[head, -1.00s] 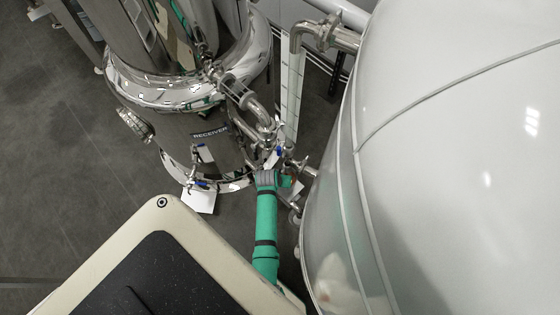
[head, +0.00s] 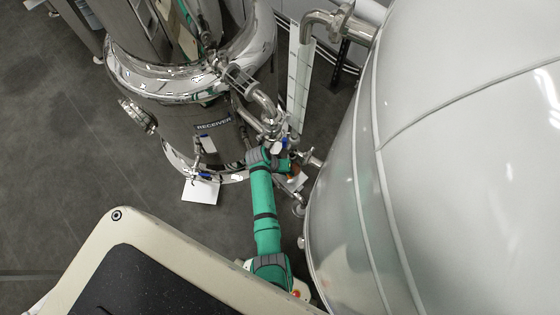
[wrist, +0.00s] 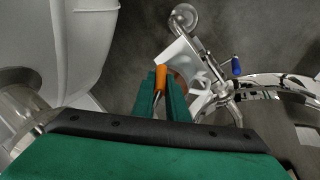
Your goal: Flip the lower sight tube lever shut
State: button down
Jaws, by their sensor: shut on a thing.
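In the wrist view, my gripper (wrist: 162,92) has its green fingers closed around an orange-handled lever (wrist: 161,74). The handle's orange end shows between the fingers, with a metal stem below it. In the head view, my gripper (head: 288,168) is low between the receiver and the big white tank, and the gripped part is mostly hidden. I cannot tell from the markings which lever is the lower sight tube one.
The steel receiver (head: 178,118) stands behind my arm and the white tank (head: 450,180) fills the right. Pipes (head: 264,105) run between them. A blue-handled valve (wrist: 236,66) and a white tag (wrist: 180,56) are close to my fingers. Open grey floor (head: 70,170) lies left.

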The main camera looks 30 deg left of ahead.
dwell(0.3)
jog(key=c, duration=1.7)
grip_release()
jog(key=shift+d, duration=0.1)
jog(key=shift+c, duration=0.2)
jog(key=v, duration=1.1)
jog(key=shift+w, duration=0.1)
